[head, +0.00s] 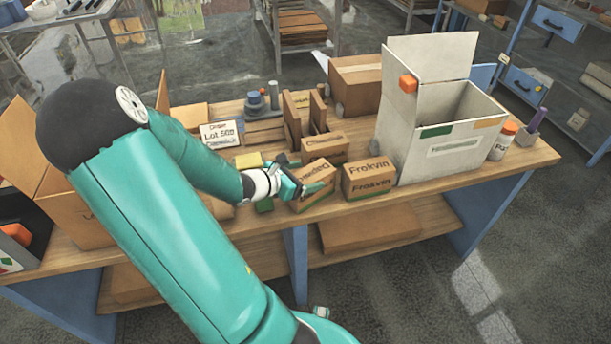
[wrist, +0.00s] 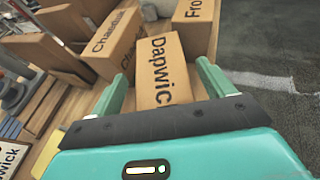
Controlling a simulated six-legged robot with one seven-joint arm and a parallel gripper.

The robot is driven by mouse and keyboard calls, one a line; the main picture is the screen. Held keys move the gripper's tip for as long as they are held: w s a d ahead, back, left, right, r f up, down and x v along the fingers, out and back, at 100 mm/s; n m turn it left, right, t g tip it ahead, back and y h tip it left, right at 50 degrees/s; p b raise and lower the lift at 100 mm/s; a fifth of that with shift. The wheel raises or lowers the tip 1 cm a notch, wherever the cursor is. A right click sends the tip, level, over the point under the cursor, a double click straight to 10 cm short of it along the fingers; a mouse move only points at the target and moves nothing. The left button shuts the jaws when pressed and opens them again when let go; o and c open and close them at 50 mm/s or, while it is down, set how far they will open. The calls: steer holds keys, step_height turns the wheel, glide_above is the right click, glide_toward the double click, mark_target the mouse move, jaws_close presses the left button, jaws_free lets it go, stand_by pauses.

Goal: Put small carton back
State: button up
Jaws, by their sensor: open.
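Three small brown cartons stand near the front of the bench. In the wrist view, the carton lettered "Dapwick" (wrist: 165,70) lies between the two fingers of my gripper (wrist: 160,72). The fingers are open, with a gap visible on either side of it. In the head view, my gripper (head: 302,186) is over this carton (head: 318,204) and partly hides it. The Frokvin carton (head: 368,178) stands just right of it, and its edge shows at the top of the wrist view (wrist: 196,22). Another carton (head: 325,148) stands behind, lettered "Chan…" in the wrist view (wrist: 113,46).
A large open white box (head: 440,145) stands at right, with a white bottle (head: 502,141) beside it. An open brown box (head: 70,218) is at left.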

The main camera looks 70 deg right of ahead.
steer(key=v, duration=1.1)
steer(key=shift+a, duration=0.2)
steer(key=w+a+r+m+t+y, duration=0.1)
steer(key=w+a+m+t+y, duration=0.4)
steer(key=a, duration=0.5)
steer(key=w+a+r+m+t+y, duration=0.2)
steer(key=a+r, duration=0.3)
steer(key=a, duration=0.4)
steer(key=w+a+r+m+t+y, duration=0.1)
steer(key=a+r+t, duration=0.3)
steer(key=a, duration=0.5)
steer(key=w+a+r+m+t+y, duration=0.2)
steer(key=a+r, duration=0.4)
steer(key=a, duration=0.3)
steer(key=shift+w+a+m+t+y, duration=0.25)
steer(key=shift+w+m+t+y, duration=0.05)
steer(key=shift+w+t+y, duration=0.1)
